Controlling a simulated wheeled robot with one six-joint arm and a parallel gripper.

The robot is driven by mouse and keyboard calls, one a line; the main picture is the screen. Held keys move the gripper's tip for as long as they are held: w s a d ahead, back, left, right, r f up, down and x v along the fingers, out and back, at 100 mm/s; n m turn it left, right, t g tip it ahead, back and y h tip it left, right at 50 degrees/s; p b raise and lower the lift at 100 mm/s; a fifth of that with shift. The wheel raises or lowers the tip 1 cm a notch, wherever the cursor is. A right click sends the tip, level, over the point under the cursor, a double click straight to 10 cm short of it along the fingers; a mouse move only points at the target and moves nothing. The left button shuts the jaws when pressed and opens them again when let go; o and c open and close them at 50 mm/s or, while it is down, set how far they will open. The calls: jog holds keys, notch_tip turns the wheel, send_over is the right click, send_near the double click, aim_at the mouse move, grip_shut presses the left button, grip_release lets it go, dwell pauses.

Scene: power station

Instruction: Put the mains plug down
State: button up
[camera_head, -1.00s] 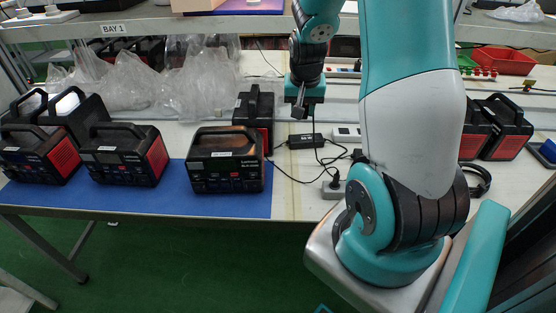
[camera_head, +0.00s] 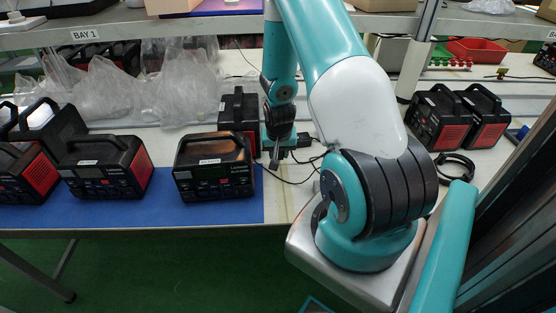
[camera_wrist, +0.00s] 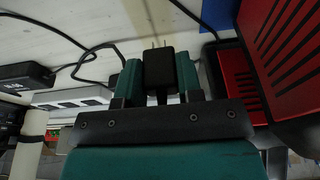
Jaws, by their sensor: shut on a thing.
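My gripper (camera_head: 275,160) is low over the white bench (camera_head: 272,195), just right of the blue mat. In the wrist view, my gripper (camera_wrist: 160,80) is shut on the black mains plug (camera_wrist: 160,70), which sits between its teal fingers. The plug's metal prongs point away from my gripper, toward the top of the picture. Whether the plug touches the bench I cannot tell. In the head view the plug is too small to make out.
A black and red power station (camera_head: 239,112) stands close beside my gripper; its red side (camera_wrist: 290,45) fills the wrist view's right. A white socket strip (camera_wrist: 75,97) and a black adapter (camera_wrist: 25,75) lie left there. Another power station (camera_head: 214,168) stands on the blue mat (camera_head: 130,212).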

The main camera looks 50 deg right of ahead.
aim_at(278, 158)
jog(key=shift+f, duration=1.9)
jog(key=shift+f, duration=0.1)
jog(key=shift+f, duration=0.3)
jog(key=o, duration=1)
jog(key=shift+r+p, duration=0.3)
jog(key=shift+r, duration=0.25)
jog(key=b+v, duration=0.1)
jog(key=v, duration=1)
jog(key=shift+a+r, duration=0.15)
jog(key=shift+r, duration=0.2)
jog(key=shift+s, duration=0.1)
